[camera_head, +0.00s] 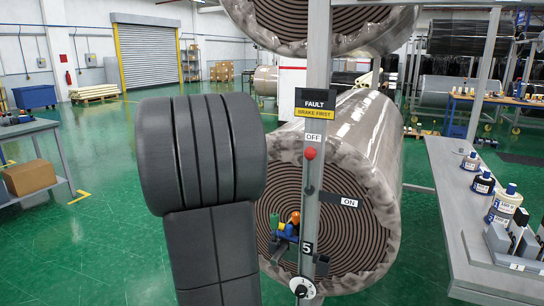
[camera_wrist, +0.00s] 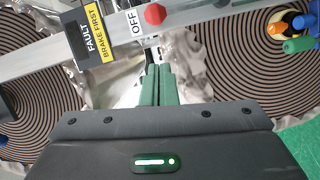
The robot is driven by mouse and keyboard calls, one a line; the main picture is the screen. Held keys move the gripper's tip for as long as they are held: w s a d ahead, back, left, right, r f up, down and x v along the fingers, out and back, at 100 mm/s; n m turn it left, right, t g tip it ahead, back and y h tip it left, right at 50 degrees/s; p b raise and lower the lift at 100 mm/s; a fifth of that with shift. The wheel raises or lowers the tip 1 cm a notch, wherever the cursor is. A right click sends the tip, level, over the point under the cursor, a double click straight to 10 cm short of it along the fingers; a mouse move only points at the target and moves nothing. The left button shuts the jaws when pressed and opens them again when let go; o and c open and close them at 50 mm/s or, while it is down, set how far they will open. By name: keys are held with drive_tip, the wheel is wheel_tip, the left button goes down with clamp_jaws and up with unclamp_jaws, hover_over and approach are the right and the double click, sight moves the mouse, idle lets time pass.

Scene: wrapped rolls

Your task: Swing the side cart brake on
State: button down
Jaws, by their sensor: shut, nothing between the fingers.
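The side cart brake is a lever with a red knob (camera_head: 310,153) on a grey post (camera_head: 318,100). Its knob is up beside the OFF label (camera_head: 313,138); the ON label (camera_head: 348,202) sits lower, to the right. In the wrist view the red knob (camera_wrist: 155,14) shows at the top edge beside the OFF label (camera_wrist: 134,22); the lever's shaft is not clear there. My gripper (camera_wrist: 157,72) has its green fingers together with nothing between them, pointing toward the post just short of the knob, apart from it in the picture. In the head view my dark arm hides it.
A large wrapped roll (camera_head: 375,180) stands behind the post, another above. A FAULT, BRAKE FIRST sign (camera_head: 315,104) is on the post. A holder with coloured tools (camera_head: 290,230) and a dial (camera_head: 302,288) sit lower. A bench (camera_head: 450,200) with bottles is at right.

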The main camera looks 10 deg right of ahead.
drive_tip(key=p, duration=0.3)
hover_over(309, 170)
drive_tip(key=a, duration=0.5)
drive_tip(key=shift+s+d+f, duration=0.2)
drive_tip(key=shift+s+f, duration=0.15)
drive_tip(key=shift+b, duration=0.3)
